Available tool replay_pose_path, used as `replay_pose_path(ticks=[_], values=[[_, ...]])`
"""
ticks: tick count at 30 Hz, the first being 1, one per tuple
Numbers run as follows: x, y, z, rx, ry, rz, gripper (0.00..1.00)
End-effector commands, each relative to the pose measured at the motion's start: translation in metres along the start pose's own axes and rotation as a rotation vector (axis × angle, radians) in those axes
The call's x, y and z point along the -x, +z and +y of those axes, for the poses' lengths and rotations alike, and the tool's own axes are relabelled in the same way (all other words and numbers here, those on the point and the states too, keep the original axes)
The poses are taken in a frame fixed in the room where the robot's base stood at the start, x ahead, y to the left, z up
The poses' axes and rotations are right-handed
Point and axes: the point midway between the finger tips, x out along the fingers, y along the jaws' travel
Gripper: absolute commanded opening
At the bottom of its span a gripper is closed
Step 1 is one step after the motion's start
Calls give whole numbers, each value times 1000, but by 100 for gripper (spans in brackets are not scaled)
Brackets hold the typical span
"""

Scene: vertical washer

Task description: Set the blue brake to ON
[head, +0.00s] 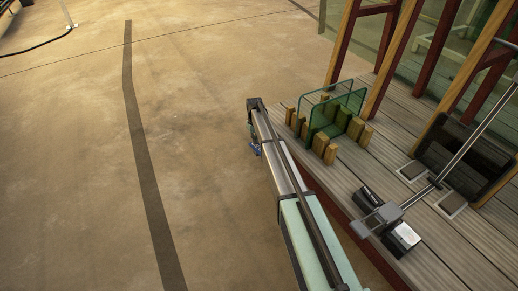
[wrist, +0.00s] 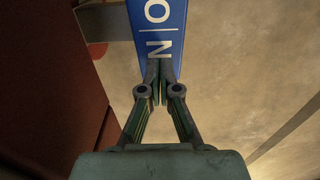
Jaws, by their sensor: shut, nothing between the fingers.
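The blue brake (wrist: 158,22) shows in the wrist view as a blue strip running in from the top edge, with white characters reading "O", a line and "N" turned sideways. My gripper (wrist: 159,70) is shut and empty, its two fingertips together. The tips overlap the lower end of the blue strip, just below the "N". I cannot tell whether they touch it. In the head view a small blue piece (head: 254,149) shows at the left side of the long grey and mint-green body; I cannot tell if it is the brake. The gripper is not clearly visible there.
A dark red panel (wrist: 45,85) fills the left of the wrist view. The wooden deck (head: 350,165) carries green glass sheets (head: 334,112) among wooden blocks, and black boxes (head: 401,237). Open concrete floor (head: 190,110) lies to the left.

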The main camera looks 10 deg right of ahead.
Motion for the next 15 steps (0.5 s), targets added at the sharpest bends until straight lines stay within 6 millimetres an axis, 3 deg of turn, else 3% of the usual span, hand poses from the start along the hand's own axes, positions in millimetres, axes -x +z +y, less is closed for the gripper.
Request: replay_pose_path(ticks=[15], values=[[40, 0, 0, 0, 0, 1, 0]])
